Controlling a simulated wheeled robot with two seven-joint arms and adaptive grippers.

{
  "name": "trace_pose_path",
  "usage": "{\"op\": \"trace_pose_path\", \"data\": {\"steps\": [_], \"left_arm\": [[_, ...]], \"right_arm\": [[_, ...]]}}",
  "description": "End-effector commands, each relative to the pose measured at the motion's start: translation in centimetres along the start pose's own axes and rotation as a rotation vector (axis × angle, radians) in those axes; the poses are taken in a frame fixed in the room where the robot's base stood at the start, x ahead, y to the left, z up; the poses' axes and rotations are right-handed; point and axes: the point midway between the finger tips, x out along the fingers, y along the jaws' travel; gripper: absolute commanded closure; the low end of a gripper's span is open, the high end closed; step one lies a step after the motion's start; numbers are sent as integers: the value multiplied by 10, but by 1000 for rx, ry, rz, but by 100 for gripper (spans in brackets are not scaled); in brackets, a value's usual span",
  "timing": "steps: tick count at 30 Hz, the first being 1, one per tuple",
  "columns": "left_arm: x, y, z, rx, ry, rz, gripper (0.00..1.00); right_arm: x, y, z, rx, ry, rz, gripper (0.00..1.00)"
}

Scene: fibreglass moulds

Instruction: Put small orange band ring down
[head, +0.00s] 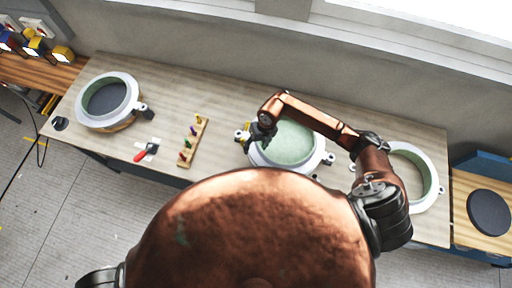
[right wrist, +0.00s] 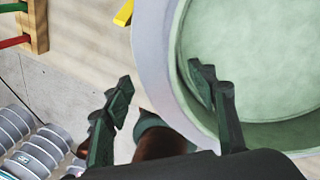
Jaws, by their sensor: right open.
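A pale ring (head: 318,161) with a light green inside lies on the table in the middle of the head view. Its grey-white rim (right wrist: 160,50) fills the upper right of the right wrist view. I cannot make out an orange band on it. My right gripper (head: 262,128) is at the ring's left side. In the right wrist view my right gripper (right wrist: 160,82) is open, one finger over the ring's inside and the other outside the rim. I cannot tell whether the fingers touch it. My left gripper is not in view.
Another white ring (head: 84,115) with a tan lower edge is at the table's left; a third ring (head: 433,160) is at the right. A wooden rack (head: 200,145) with coloured pegs and a red-handled tool (head: 141,155) lie between. Bare table (head: 165,95) shows behind them.

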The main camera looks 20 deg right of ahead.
Motion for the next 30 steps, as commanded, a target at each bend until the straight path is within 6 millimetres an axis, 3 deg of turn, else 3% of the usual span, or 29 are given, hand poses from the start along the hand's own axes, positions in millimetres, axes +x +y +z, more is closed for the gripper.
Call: {"op": "trace_pose_path", "data": {"steps": [15,21,30], "left_arm": [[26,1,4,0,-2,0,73],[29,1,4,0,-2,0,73],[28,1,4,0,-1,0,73]], "right_arm": [[-96,-1,1,-3,-4,-2,47],[-112,0,0,-1,-1,-1,47],[-114,0,0,-1,-1,0,47]]}}
